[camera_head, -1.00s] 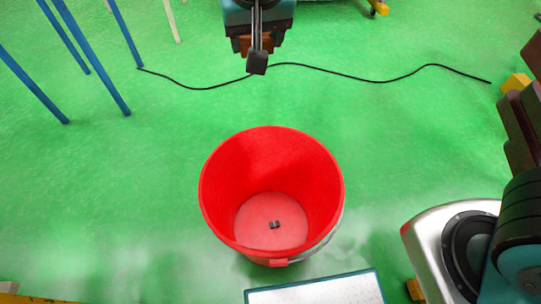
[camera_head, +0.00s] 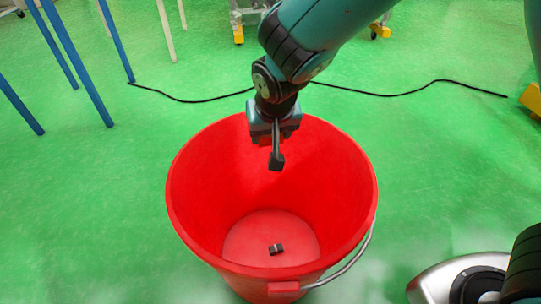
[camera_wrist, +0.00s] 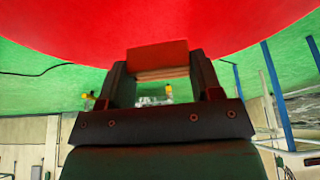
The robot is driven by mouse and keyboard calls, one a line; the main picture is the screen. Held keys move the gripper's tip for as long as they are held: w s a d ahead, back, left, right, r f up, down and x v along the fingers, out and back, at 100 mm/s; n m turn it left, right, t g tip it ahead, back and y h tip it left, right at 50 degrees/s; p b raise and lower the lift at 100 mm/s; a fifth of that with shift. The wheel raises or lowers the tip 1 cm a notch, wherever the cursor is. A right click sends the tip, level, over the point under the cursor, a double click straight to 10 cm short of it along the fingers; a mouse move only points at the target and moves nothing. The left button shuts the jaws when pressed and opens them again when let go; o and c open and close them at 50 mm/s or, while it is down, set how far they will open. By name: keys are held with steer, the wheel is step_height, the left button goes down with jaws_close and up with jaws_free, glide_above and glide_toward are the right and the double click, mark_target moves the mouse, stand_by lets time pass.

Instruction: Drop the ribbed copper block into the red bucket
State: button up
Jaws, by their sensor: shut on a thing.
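The red bucket (camera_head: 200,195) stands upright on the green floor in the head view, its opening facing up. My gripper (camera_head: 274,134) is over the far part of the opening, pointing down. In the wrist view my gripper's two dark fingers are shut on the ribbed copper block (camera_wrist: 157,58), which sits between the tips. Its face looks orange-red, with ridges along the lower edge. The bucket's red surface (camera_wrist: 230,18) fills the top of that view. In the head view the block is mostly hidden by the gripper and the dark stalk in front of it.
A small dark object (camera_head: 276,249) lies on the bucket's floor. The bucket's metal handle (camera_head: 345,268) hangs at the right front. Blue posts (camera_head: 75,65) stand at the left. A black cable (camera_head: 420,92) runs across the floor behind the bucket.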

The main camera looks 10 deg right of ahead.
step_height(320, 180, down, 7)
steer(key=b, duration=0.5)
steer(key=shift+b, duration=0.3)
steer(key=o, duration=1.2)
steer(key=p+v, duration=0.7)
steer(key=v, duration=1)
steer(key=shift+r, duration=0.25)
steer(key=shift+d, duration=0.1)
